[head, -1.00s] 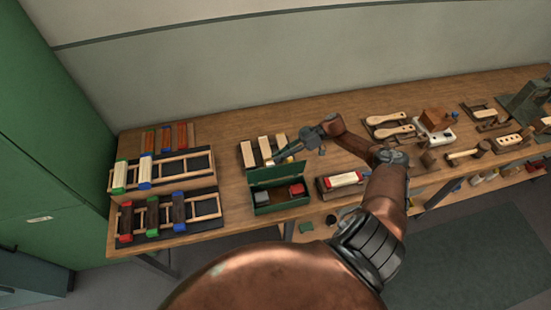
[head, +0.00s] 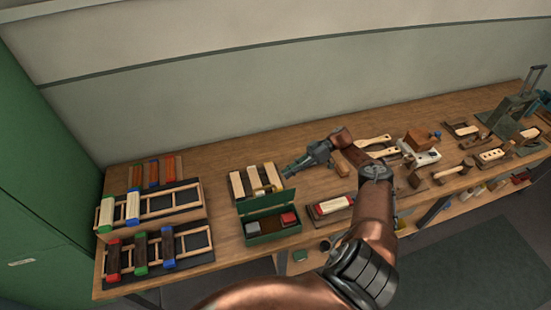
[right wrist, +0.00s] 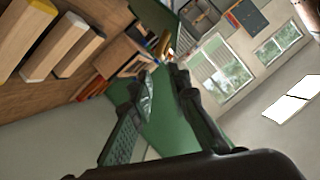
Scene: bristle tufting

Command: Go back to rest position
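My right gripper (head: 288,172) is above the bench in the head view, just right of the pale wooden blocks (head: 255,180) and behind the green box (head: 268,215). Its two fingers also show in the right wrist view (right wrist: 162,74), apart with nothing held between them. The pale blocks show at the upper left of the right wrist view (right wrist: 55,47). My left gripper is in neither view.
The wooden bench (head: 215,165) runs along the wall. At left are racks (head: 165,207) with coloured-end blocks. The open green box holds a grey and a red block. A red-and-cream block (head: 332,205) lies right of it. Several wooden tools stand further right.

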